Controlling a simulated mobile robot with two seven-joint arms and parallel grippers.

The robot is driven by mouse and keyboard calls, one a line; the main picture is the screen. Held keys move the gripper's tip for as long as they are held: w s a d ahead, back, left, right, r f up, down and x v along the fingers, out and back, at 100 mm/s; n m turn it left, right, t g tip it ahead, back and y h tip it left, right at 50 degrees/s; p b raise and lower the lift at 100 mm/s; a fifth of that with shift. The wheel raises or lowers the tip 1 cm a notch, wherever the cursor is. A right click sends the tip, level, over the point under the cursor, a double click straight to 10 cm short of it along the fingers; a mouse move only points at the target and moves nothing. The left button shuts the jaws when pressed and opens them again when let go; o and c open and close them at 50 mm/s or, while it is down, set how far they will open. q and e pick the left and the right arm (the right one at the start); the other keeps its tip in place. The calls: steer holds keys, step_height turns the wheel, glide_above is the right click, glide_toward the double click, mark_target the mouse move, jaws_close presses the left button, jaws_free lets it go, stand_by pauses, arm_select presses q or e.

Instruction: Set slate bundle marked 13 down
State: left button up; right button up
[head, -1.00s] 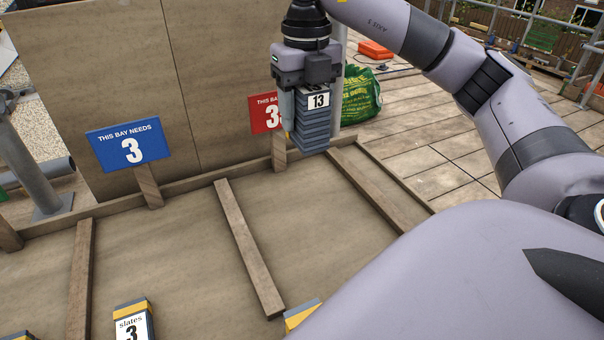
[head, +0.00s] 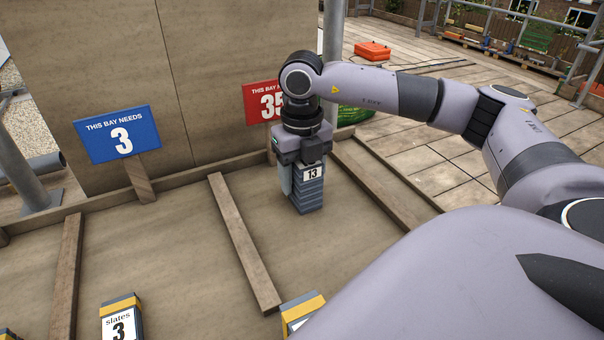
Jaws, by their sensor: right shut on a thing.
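The slate bundle marked 13 (head: 309,193) is a grey-blue stack with a white label. It is upright in the bay under the red sign (head: 264,102), whose number is partly covered by my arm and reads 35 as far as it shows. My right gripper (head: 301,172) points down and is shut on the bundle's upper part. The bundle's bottom is at or very close to the bay floor; I cannot tell whether it touches. My left gripper is not in view.
A blue sign (head: 118,134) reading "this bay needs 3" stands at the left bay. A wooden batten (head: 243,243) divides the bays. A slate bundle marked 3 (head: 121,319) and another yellow-topped bundle (head: 300,309) stand at the front. The floor around bundle 13 is clear.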

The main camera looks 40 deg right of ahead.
steer(key=shift+f, duration=0.1)
steer(key=o, duration=1.5)
steer(key=shift+o, duration=0.2)
steer(key=shift+r, duration=0.25)
step_height(320, 180, up, 11)
steer(key=shift+f+p, duration=0.15)
steer(key=shift+p, duration=0.5)
steer(key=shift+r, duration=0.55)
